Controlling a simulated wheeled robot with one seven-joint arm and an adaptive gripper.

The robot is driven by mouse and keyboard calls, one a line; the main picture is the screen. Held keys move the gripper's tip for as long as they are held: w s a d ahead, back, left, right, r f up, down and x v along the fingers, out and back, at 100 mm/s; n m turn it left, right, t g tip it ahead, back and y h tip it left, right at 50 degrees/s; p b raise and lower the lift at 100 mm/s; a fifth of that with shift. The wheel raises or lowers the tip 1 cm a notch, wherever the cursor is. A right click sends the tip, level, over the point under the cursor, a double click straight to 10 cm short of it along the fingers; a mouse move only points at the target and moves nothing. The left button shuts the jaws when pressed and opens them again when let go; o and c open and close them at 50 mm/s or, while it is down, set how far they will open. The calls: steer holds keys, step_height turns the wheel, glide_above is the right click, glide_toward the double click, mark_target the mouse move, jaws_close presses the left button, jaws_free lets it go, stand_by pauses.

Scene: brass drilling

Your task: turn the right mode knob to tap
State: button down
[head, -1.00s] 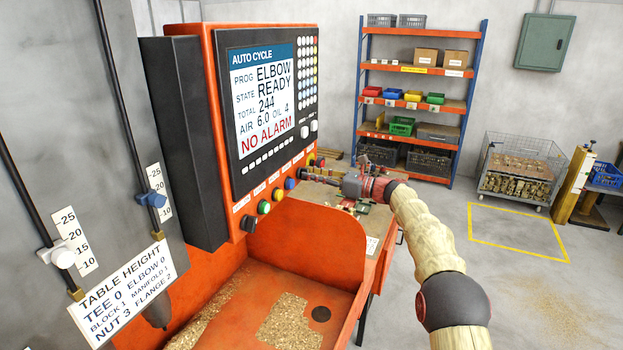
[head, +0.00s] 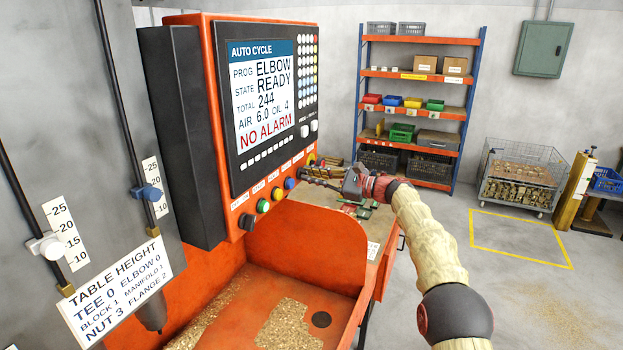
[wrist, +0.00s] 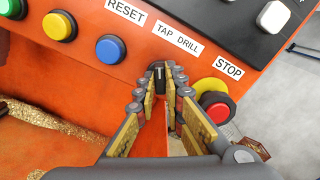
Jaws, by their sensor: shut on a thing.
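The right mode knob (wrist: 158,69) is a small black knob below the "TAP DRILL" label (wrist: 175,37) in the wrist view. My gripper (wrist: 157,79) is shut on it, with a fingertip on each side. I cannot clearly tell which word the knob points to. In the head view my gripper (head: 308,180) reaches the right end of the orange panel's button row and hides the knob there.
Left of the knob are a blue button (wrist: 110,48) and a yellow one (wrist: 59,26). A red stop button (wrist: 217,106) on a yellow base lies close to the right finger. Another black knob (head: 246,222) is at the row's left end.

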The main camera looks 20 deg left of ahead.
stand_by(0.4)
steer(key=c, duration=1.9)
jaws_free()
steer(key=d, duration=1.2)
steer(key=shift+s, duration=0.4)
